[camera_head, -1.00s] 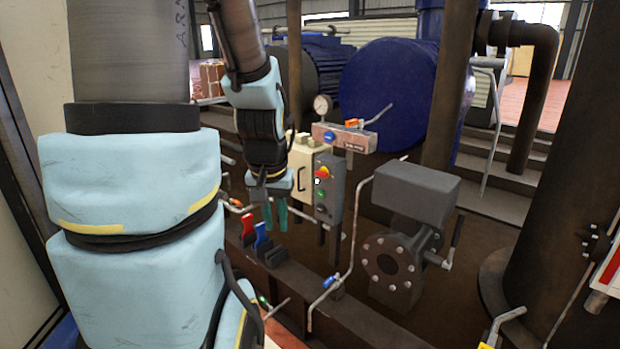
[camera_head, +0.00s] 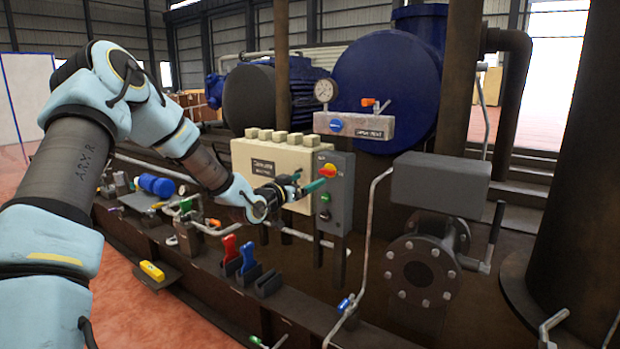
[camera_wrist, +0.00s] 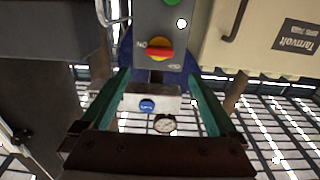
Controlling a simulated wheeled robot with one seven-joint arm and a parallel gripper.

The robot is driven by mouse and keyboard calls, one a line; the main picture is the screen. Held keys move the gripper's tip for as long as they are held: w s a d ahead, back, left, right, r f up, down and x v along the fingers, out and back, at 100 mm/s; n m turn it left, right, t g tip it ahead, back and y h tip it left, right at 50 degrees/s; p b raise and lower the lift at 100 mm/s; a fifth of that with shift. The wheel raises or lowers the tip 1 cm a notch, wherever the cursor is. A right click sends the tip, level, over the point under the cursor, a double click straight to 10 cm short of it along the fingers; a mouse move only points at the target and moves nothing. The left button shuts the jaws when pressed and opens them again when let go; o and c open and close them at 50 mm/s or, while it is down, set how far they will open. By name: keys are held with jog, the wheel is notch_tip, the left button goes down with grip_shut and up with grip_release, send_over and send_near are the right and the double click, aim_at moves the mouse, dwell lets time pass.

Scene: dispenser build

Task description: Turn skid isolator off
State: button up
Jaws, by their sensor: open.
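The skid isolator is a red handle on a yellow disc (camera_head: 328,170) at the top of a grey control box (camera_head: 340,205). In the wrist view, which is upside down, the isolator (camera_wrist: 160,49) shows its red handle lying nearly level, with an ON mark beside its left end. My gripper (camera_head: 307,180) is open and empty, just in front of the box and near the isolator. Its green fingers (camera_wrist: 158,75) stand wide on either side below the isolator in the wrist view, apart from it. Whether a finger touches the box cannot be told.
A cream cabinet (camera_head: 262,158) stands left of the box. A gauge (camera_head: 325,90) and a grey block with an orange-handled valve (camera_head: 372,126) sit above. A bent pipe (camera_head: 367,245) and flanged valve (camera_head: 418,275) are close on the right. Red and blue levers (camera_head: 229,249) stand below.

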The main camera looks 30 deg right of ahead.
aim_at(325, 172)
jog(key=p+x, duration=0.1)
jog(key=x, duration=0.9)
jog(key=shift+c, duration=0.2)
jog(key=shift+s+f, duration=0.1)
jog(key=c, duration=1.3)
